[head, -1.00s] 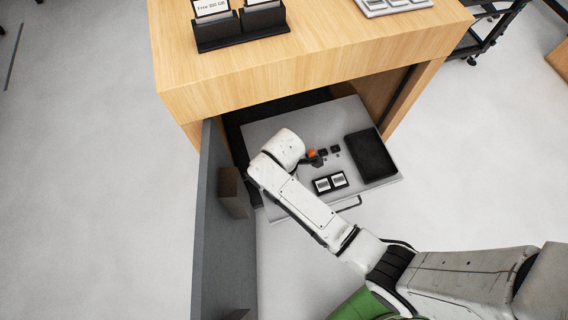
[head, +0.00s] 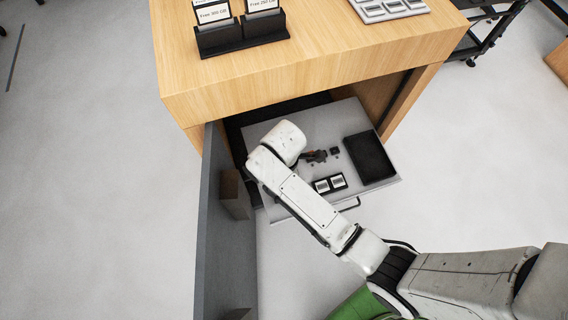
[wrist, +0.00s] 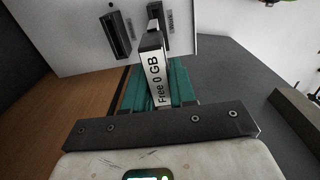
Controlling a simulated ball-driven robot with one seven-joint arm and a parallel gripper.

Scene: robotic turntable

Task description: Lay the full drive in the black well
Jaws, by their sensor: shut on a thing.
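The full drive (wrist: 154,75), with a white label reading "Free 0 GB", stands out between green fingers in the wrist view. My gripper (wrist: 157,95) is shut on it. In the head view, my gripper (head: 314,156) is a small dark shape just above the pulled-out grey drawer (head: 290,130); the drive cannot be made out there. The black well (head: 370,158), a dark rectangular recess, is at the drawer's right side, to the right of my gripper and apart from it.
A small black holder with two white-labelled pieces (head: 330,184) sits at the drawer's front. A small black block (head: 335,151) lies between gripper and well. An open grey door (head: 220,230) stands left. Labelled drives in a black stand (head: 240,35) are on the wooden top (head: 330,60).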

